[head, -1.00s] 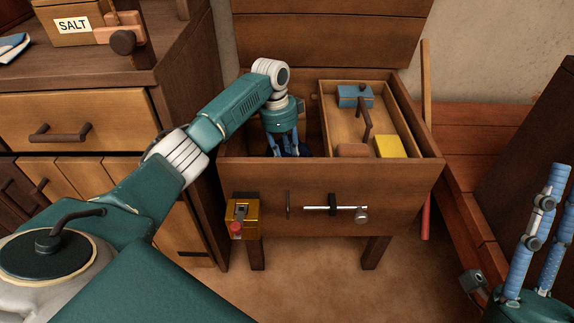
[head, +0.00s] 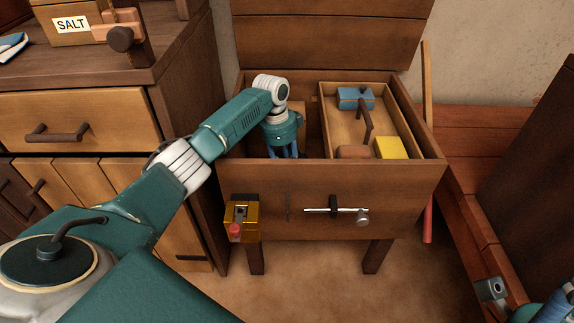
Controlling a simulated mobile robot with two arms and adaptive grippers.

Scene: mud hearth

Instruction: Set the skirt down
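My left gripper (head: 287,152) reaches down into the left part of an open wooden chest (head: 350,193). Its fingertips are hidden behind the chest's front wall, so I cannot see whether they are open or shut. No skirt can be made out clearly now; any cloth at the fingertips is hidden by the wall and the gripper. My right gripper (head: 556,305) is only partly in view at the bottom right corner, and its fingers are cut off by the frame edge.
A tray (head: 412,134) in the chest's right part holds a blue-headed tool (head: 356,98), a yellow block (head: 391,148) and a brownish piece (head: 353,152). The lid (head: 325,42) stands open. A wooden bench (head: 480,155) is right.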

